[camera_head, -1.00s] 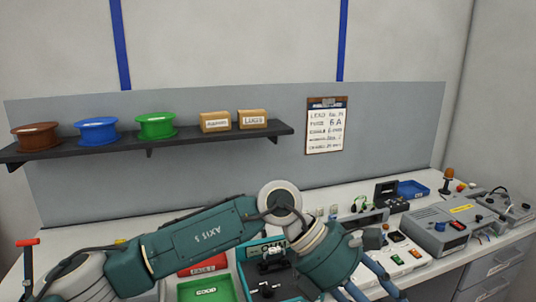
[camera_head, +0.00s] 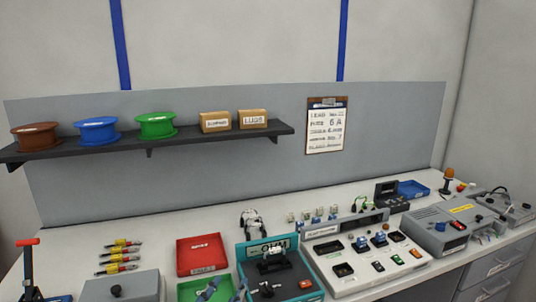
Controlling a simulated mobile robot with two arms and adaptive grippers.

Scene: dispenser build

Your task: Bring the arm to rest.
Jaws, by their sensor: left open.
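The rest of the left arm is out of the picture. My right gripper is not in view.
A red tray (camera_head: 201,254), a teal test unit (camera_head: 270,268) and a white panel with coloured switches (camera_head: 365,258) stand on the bench. Several yellow-red tools (camera_head: 120,256) and a grey box (camera_head: 121,287) lie left. A shelf (camera_head: 150,146) holds spools and boxes. Bare bench (camera_head: 165,222) lies behind.

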